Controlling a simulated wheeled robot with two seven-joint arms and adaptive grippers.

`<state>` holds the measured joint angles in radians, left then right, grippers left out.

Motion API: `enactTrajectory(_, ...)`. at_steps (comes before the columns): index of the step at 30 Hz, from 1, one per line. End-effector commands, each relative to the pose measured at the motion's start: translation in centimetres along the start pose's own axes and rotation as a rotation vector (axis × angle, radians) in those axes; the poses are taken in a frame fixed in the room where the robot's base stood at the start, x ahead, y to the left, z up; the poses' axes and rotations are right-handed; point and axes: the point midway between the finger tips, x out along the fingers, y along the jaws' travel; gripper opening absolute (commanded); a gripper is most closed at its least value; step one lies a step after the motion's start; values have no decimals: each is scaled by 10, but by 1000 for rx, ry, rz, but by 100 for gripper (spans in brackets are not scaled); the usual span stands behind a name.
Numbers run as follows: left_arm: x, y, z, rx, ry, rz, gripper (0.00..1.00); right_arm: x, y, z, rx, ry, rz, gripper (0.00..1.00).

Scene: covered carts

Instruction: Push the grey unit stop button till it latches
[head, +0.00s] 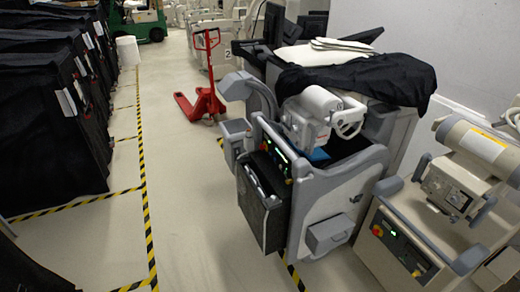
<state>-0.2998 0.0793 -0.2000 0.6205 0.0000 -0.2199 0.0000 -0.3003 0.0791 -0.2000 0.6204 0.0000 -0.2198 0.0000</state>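The grey unit (335,180) stands right of centre, a wheeled medical-looking machine with a black cloth over its upper part. Its front edge carries a dark control panel (277,158) with small green lights. A small reddish spot (265,147) shows at the panel's upper end; it is too small to tell whether it is the stop button or whether it is pressed. A beige unit (430,225) stands at the right, with a red button on a yellow base (377,230) at its panel's left end. Neither of my grippers is in view.
A black box (263,203) hangs on the grey unit's front. A red pallet jack (205,85) stands behind it in the aisle. Black-covered carts (45,110) line the left. The floor between (195,200) is free, with yellow-black tape (147,200). A green forklift (140,22) is far back.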

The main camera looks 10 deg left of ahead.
Motion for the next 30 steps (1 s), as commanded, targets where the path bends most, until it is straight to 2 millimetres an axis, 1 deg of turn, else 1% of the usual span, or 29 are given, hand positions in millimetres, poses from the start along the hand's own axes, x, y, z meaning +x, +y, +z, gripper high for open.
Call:
enactTrajectory(1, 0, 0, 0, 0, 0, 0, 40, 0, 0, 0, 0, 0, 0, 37)
enactTrajectory(2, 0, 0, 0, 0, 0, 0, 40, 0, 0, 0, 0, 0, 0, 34)
enactTrajectory(17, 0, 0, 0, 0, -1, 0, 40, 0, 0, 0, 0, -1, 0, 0)
enactTrajectory(30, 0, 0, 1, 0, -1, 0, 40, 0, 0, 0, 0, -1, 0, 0)
